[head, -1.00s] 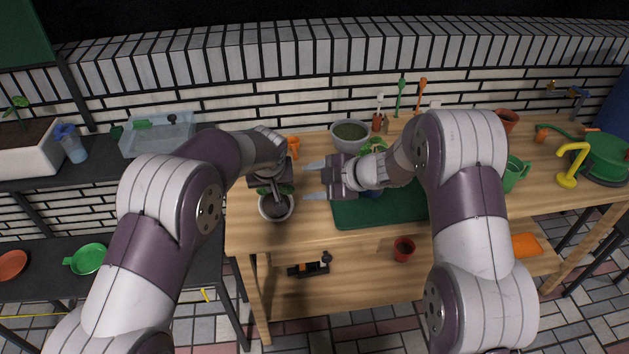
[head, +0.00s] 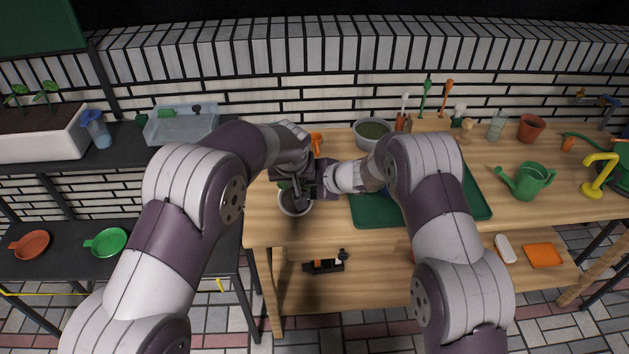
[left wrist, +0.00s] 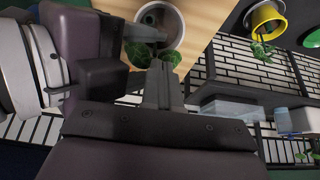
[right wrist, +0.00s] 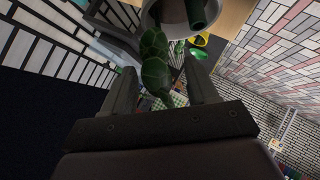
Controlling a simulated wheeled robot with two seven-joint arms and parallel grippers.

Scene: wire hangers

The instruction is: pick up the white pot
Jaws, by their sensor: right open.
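The white pot (head: 295,204), with dark soil and a small green plant, stands near the left front of the wooden table. My left gripper (head: 297,190) is above it, pointing down. In the left wrist view the left fingers (left wrist: 157,62) are close together at the rim of the pot (left wrist: 178,38), among leaves; the tips are partly hidden. My right gripper (head: 316,178) is just right of the pot, largely hidden. In the right wrist view its fingers (right wrist: 162,85) are open, with the plant's leaves (right wrist: 155,60) between them and the pot (right wrist: 172,14) beyond.
A green mat (head: 375,209) lies right of the pot, partly behind my right arm. A grey bowl (head: 373,133) and an orange item (head: 316,142) stand behind. A green watering can (head: 532,180) is far right. The table's front edge is close to the pot.

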